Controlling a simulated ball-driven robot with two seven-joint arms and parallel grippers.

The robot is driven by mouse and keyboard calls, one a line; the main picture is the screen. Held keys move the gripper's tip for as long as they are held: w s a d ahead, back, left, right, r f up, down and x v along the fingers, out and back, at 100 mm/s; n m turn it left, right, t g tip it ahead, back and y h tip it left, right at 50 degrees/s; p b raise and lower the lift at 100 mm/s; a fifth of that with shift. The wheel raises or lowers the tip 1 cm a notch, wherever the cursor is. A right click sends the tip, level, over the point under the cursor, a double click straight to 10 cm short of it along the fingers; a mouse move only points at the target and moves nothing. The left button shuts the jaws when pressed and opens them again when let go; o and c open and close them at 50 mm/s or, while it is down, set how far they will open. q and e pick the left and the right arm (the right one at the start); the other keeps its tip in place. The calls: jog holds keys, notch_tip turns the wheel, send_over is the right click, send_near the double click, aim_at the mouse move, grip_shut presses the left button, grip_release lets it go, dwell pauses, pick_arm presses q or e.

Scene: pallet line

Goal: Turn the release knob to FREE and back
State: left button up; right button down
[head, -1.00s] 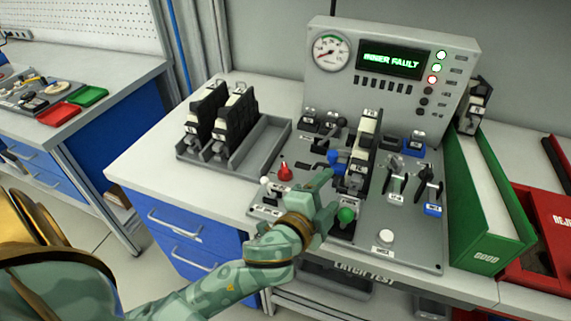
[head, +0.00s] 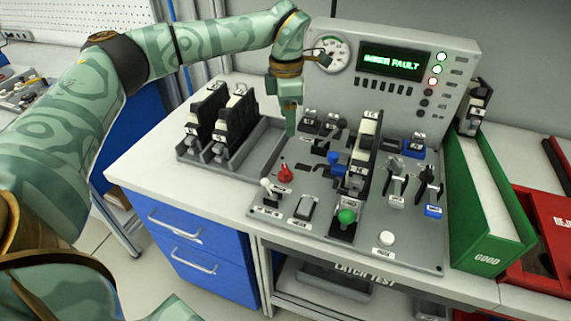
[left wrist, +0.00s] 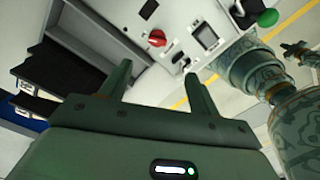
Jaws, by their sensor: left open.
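The red knob (head: 285,173) sits on the left part of the grey test panel (head: 325,228); it also shows in the left wrist view (left wrist: 157,38). I cannot read its label or tell its setting. My left gripper (head: 290,130) points down behind the knob, near the right end of the grey tray, apart from the knob. In the left wrist view its two fingers (left wrist: 156,78) are apart with nothing between them. My right gripper does not show.
A latch unit (head: 362,155) stands upright on the panel, near a green button (head: 347,215). Two similar units stand in the tray (head: 265,150). A green GOOD bin (head: 492,225) stands right.

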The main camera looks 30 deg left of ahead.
aim_at(285, 169)
pick_arm(q)
jog(key=f+b, duration=0.1)
jog(key=f, duration=0.4)
jog(key=f+b, duration=0.2)
jog(key=f, duration=0.3)
jog(key=f+b, duration=0.2)
jog(key=f, duration=0.4)
jog(key=shift+a, duration=0.3)
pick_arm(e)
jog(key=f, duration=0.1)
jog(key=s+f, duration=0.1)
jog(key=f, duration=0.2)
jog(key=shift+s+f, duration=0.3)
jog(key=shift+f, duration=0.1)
pick_arm(q)
jog(key=c, duration=1)
